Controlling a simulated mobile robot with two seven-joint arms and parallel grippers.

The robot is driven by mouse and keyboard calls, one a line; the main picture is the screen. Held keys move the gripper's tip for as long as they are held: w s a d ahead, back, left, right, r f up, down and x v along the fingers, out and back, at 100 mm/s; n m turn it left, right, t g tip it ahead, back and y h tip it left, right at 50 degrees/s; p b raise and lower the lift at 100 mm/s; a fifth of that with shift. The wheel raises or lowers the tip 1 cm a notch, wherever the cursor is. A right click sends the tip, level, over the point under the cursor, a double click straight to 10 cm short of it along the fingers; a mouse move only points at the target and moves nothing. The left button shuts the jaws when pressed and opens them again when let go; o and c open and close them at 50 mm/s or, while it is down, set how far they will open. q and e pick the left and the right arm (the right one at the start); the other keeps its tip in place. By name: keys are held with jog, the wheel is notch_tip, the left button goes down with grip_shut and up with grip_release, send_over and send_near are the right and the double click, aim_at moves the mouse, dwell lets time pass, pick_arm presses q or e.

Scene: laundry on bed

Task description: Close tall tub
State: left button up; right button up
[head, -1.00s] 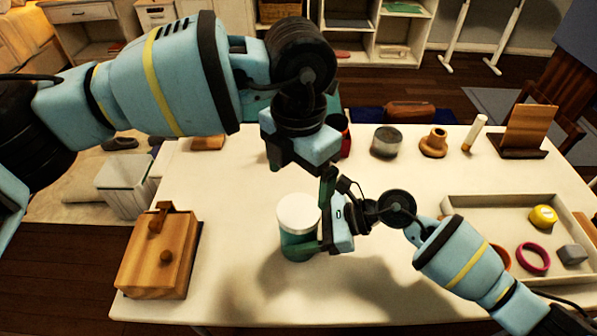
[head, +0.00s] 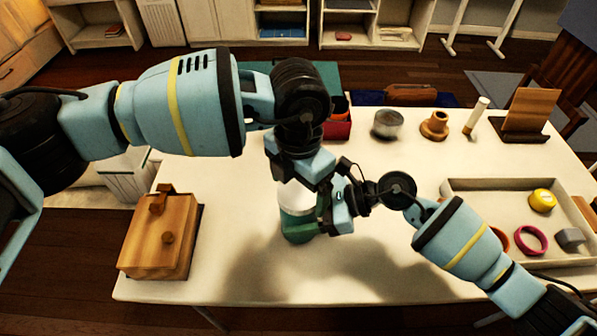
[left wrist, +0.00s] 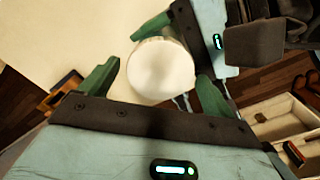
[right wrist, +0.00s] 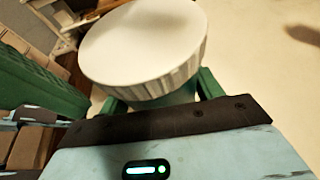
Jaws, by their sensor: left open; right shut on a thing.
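The tall tub (head: 297,228) stands upright on the white table, with a teal-green body and a white lid (head: 292,196) on top. The lid is round with a ribbed rim, seen closely in the right wrist view (right wrist: 145,45). I cannot tell how tightly it sits. My right gripper (right wrist: 160,95) is shut on the tub's body below the lid, from the right side. My left gripper (left wrist: 158,72) is open just above the lid, its green fingers on either side of it in the left wrist view. In the head view the left gripper hides part of the lid.
A wooden box (head: 158,238) stands at the left of the table. A grey tin (head: 388,125), a wooden piece (head: 435,126) and a wooden stand (head: 528,112) are at the back. A tray (head: 455,190) with small items is at the right. The table's front is clear.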

pick_arm(q)
jog(key=shift+f, duration=0.2)
jog(key=c, duration=1)
jog(key=o, duration=1.2)
jog(key=shift+c, duration=0.2)
jog(key=shift+r, duration=0.1)
notch_tip(320, 180, up, 12)
pick_arm(e)
jog(key=o, duration=2)
jog(key=shift+c, duration=0.2)
